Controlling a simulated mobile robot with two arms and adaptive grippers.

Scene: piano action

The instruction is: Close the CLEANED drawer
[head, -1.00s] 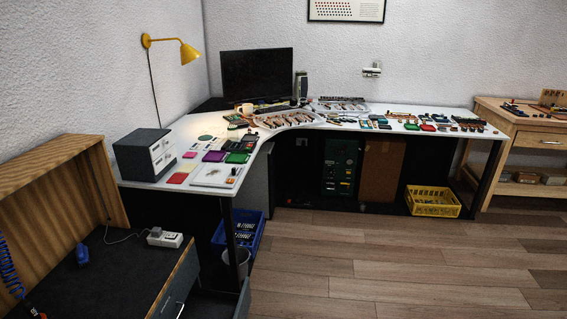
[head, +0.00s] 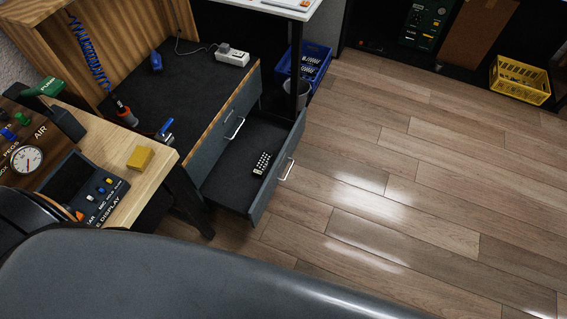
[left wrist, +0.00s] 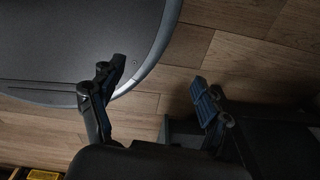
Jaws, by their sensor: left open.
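An open grey drawer (head: 228,184) juts out low from the dark bench, with a pull handle (head: 286,170) on its front. A dark keypad-like block (head: 261,163) lies inside it. Above it is a shut grey drawer front (head: 233,128) with its own handle. I cannot read any CLEANED label. My left gripper (left wrist: 155,84) shows only in the left wrist view, open and empty above the wood floor, with its fingers wide apart. Neither gripper shows in the head view.
A wooden bench (head: 155,161) with a gauge panel and a yellow block (head: 140,158) stands left of the drawer. A blue crate (head: 316,62) and a grey bin (head: 297,93) stand behind it. A yellow crate (head: 521,80) is far right. The floor right of the drawer is clear.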

